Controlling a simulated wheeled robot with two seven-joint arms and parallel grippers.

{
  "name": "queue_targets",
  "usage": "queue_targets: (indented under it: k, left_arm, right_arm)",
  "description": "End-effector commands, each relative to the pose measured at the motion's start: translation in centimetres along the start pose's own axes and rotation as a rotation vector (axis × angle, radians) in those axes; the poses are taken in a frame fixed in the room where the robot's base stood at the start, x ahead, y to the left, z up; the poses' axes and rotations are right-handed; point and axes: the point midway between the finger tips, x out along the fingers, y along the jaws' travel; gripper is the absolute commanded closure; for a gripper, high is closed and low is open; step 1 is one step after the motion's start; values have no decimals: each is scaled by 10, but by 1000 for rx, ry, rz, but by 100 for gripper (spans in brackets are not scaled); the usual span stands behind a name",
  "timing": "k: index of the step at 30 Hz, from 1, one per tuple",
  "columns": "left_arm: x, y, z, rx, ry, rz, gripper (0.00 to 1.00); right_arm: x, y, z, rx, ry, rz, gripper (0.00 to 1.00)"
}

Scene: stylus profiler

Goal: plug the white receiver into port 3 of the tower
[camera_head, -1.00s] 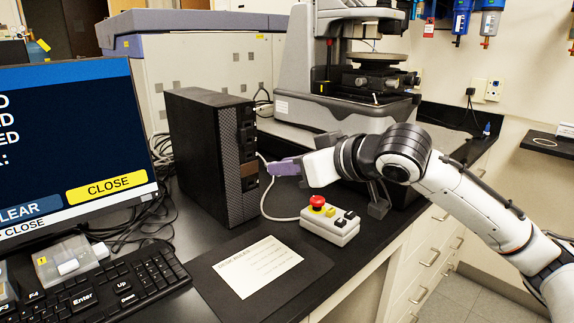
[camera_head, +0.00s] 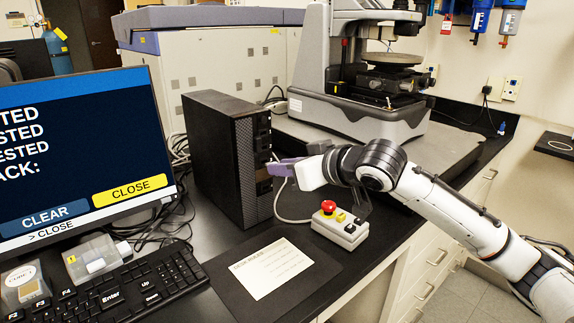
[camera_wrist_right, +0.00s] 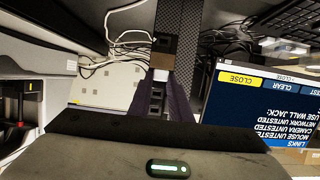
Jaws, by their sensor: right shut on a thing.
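The black tower (camera_head: 212,150) stands upright on the dark bench, its narrow port face turned right. My right gripper (camera_head: 272,168), with purple fingers, is shut at the middle of that port face. In the right wrist view its fingertips (camera_wrist_right: 161,82) close on a small white block, the white receiver (camera_wrist_right: 161,75). The receiver's far end is at or very near a brown-and-black port block (camera_wrist_right: 165,43); I cannot tell whether it has entered. Port numbers are not readable. In the head view the fingers hide the receiver. My left gripper is not in view.
A control box with a red button (camera_head: 329,207) sits below my right arm, its grey cable running behind the gripper. A monitor (camera_head: 80,150), keyboard (camera_head: 120,290) and clear boxes (camera_head: 92,262) fill the left. A paper sheet (camera_head: 270,267) lies in front. The profiler (camera_head: 360,75) stands behind.

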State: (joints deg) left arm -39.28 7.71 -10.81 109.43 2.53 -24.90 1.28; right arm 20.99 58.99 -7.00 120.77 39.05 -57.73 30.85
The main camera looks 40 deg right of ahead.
Motion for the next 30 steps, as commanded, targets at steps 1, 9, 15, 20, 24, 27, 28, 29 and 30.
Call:
queue_targets:
  k: [1,9,15,20,24,27,28,29,30]
  left_arm:
    - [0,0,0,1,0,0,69]
    - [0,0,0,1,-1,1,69]
    - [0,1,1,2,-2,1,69]
    - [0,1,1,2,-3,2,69]
    - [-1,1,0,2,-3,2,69]
    - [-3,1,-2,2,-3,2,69]
    - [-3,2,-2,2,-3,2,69]
    - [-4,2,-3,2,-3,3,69]
    - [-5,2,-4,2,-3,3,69]
  right_arm:
    - [0,0,0,0,1,0,100]
    - [0,0,-1,0,1,0,100]
    - [1,0,-2,-1,1,0,100]
    - [1,0,-1,-1,1,0,100]
    - [2,0,-2,0,1,0,100]
    - [4,0,-4,0,1,0,100]
    - [4,0,-4,0,1,0,100]
    - [5,0,-5,0,1,0,100]
    - [6,0,-5,0,1,0,100]
